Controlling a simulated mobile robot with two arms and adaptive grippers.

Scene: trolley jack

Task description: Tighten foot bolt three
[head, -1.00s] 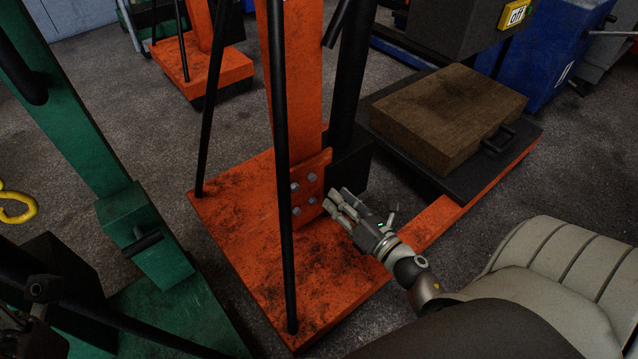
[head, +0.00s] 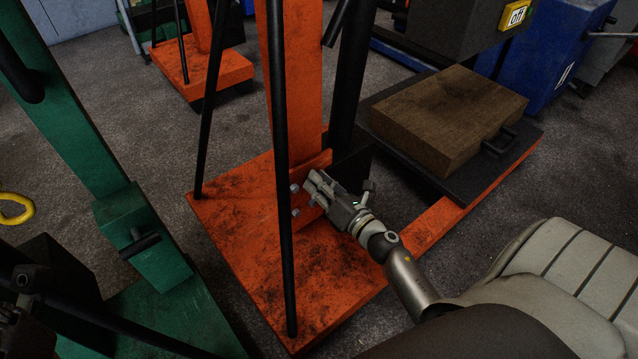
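The orange trolley jack's base (head: 250,240) lies flat on the floor, with an upright orange column (head: 298,90). At the column's foot is an orange plate with grey bolts. An upper left bolt (head: 294,187) and a lower left bolt (head: 295,212) show. My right gripper (head: 311,185) is in front of the plate's right side, and its fingers hide the bolts there. I cannot tell whether the fingers touch a bolt, or how far apart they are. No bolt number is readable.
Thin black rods (head: 283,170) rise from the orange base, left of my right gripper. A brown block (head: 450,115) lies on a black platform at the right. A green jack (head: 160,270) stands at the left. Grey floor (head: 235,135) is open behind the orange base.

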